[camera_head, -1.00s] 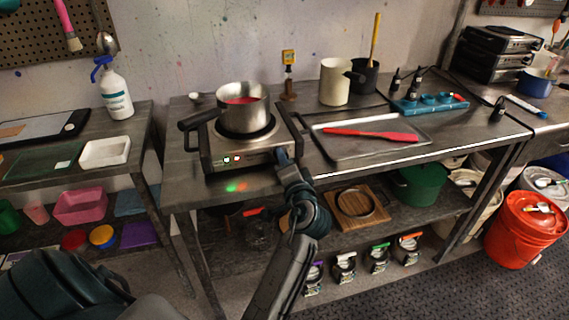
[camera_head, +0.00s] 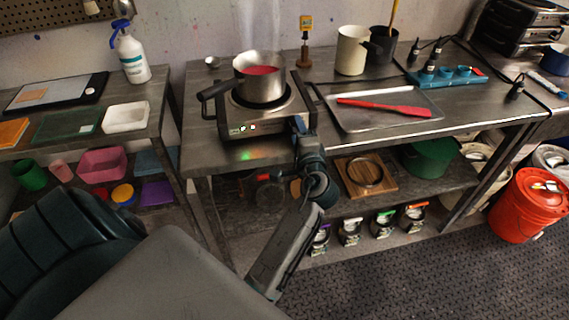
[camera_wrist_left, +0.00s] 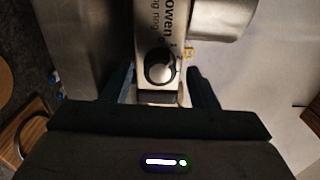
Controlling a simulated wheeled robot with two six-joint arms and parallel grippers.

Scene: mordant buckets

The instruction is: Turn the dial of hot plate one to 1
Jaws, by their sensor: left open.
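Hot plate one (camera_head: 225,128) is a silver and black unit on the metal table, with small lit lights on its front. A steel pot (camera_head: 262,88) with red liquid stands on it. The dial (camera_wrist_left: 160,68) shows in the left wrist view as a round black knob with a pale rim on the front panel. My left gripper (camera_wrist_left: 163,86) is open, its dark fingers on either side of the dial; I cannot tell whether they touch it. In the head view, my left gripper (camera_head: 300,128) is at the front right corner of the hot plate and hides the dial.
A metal tray (camera_head: 380,120) with a red spatula (camera_head: 383,106) lies to the right of the hot plate. A cream pot (camera_head: 351,50) stands behind. A spray bottle (camera_head: 133,58) stands on the left table. A shelf below holds several containers.

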